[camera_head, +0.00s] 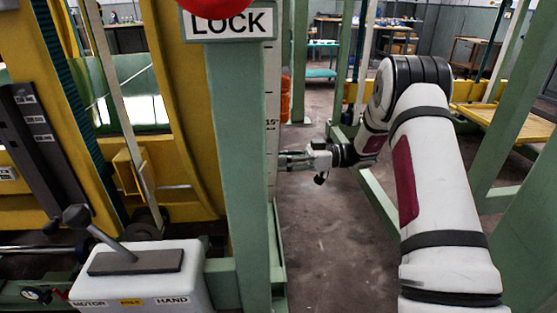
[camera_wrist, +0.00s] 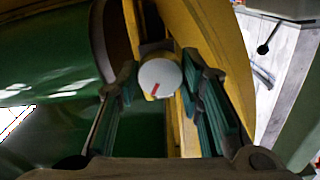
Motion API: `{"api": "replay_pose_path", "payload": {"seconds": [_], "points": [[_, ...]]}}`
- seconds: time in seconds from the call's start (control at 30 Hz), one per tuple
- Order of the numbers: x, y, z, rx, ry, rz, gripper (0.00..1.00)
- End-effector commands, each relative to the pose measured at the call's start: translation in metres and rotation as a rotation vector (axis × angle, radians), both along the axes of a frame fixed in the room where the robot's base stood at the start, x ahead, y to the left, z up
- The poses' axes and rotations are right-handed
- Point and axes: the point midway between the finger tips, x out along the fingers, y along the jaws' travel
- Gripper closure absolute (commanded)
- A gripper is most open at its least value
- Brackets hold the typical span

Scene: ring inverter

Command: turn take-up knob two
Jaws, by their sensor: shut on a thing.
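A round white knob (camera_wrist: 160,75) with a short red pointer mark shows in the wrist view, with the mark pointing down and slightly left. It is mounted on a yellow frame. No number can be read on it, so I cannot tell from a label which knob it is. My gripper (camera_wrist: 158,82) has one dark finger on each side of the knob and is shut on it. In the head view my gripper (camera_head: 287,161) reaches left to the green post, which hides the fingertips and the knob.
The green post (camera_head: 240,150) with a scale and a LOCK sign (camera_head: 228,24) stands left of my arm. A white control box (camera_head: 140,275) with a lever sits front left. A green curved surface (camera_wrist: 50,60) lies left of the fingers. Floor (camera_head: 330,240) below my arm is clear.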

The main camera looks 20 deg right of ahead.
Motion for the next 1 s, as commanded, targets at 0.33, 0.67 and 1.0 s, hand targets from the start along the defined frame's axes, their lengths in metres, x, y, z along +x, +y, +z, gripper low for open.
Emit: {"api": "replay_pose_path", "payload": {"seconds": [0.33, 0.67, 1.0], "points": [[-0.0004, -0.0007, -0.0004, 0.037, 0.186, 0.0, 0.94], [-0.0005, -0.0007, 0.0005, 0.099, 0.49, 0.0, 0.94], [-0.0006, -0.0005, 0.0006, 0.161, 0.807, 0.0, 0.94]]}}
